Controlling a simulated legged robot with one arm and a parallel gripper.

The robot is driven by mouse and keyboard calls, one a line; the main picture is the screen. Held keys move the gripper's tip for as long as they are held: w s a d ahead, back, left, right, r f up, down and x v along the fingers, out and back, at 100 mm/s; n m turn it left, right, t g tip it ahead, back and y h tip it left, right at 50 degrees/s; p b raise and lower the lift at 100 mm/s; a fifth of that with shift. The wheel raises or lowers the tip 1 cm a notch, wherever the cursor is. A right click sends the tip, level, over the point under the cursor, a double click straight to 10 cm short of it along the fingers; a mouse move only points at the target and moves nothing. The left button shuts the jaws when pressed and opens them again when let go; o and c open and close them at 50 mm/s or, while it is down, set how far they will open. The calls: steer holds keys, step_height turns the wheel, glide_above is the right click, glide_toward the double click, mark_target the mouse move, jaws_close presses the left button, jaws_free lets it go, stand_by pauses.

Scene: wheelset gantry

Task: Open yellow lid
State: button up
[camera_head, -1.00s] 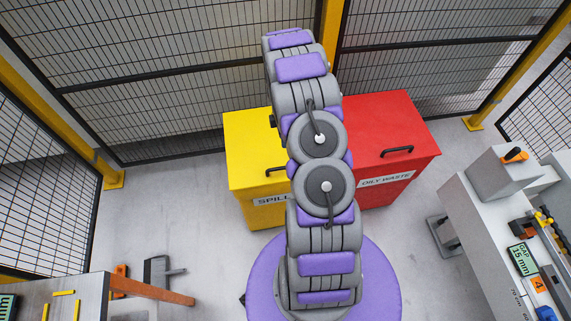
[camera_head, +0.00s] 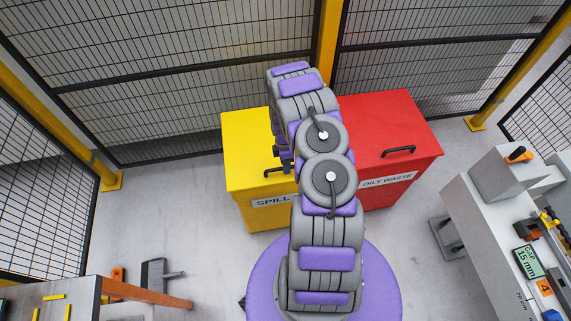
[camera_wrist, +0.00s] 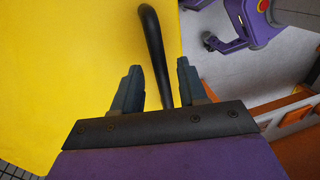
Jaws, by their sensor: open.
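The yellow bin's lid (camera_head: 245,150) is flat and shut, with a SPILL label below it on the front. Its black handle (camera_head: 272,178) is near the lid's front edge, partly hidden by my arm. In the wrist view, the yellow lid (camera_wrist: 70,70) fills the left side. The black bar handle (camera_wrist: 152,35) runs down between the two fingers of my gripper (camera_wrist: 158,67). My gripper is open, with a gap on either side of the bar. Contact with the handle cannot be told.
A red OILY WASTE bin (camera_head: 390,130) with its own black handle stands right of the yellow one. Mesh fencing (camera_head: 170,80) closes off the back. A grey bench (camera_head: 500,220) is at right, and a table (camera_head: 85,295) at lower left.

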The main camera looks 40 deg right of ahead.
steer(key=shift+d, duration=0.2)
steer(key=shift+a, duration=0.35)
steer(key=c, duration=0.5)
steer(key=shift+d, duration=0.1)
jaws_close()
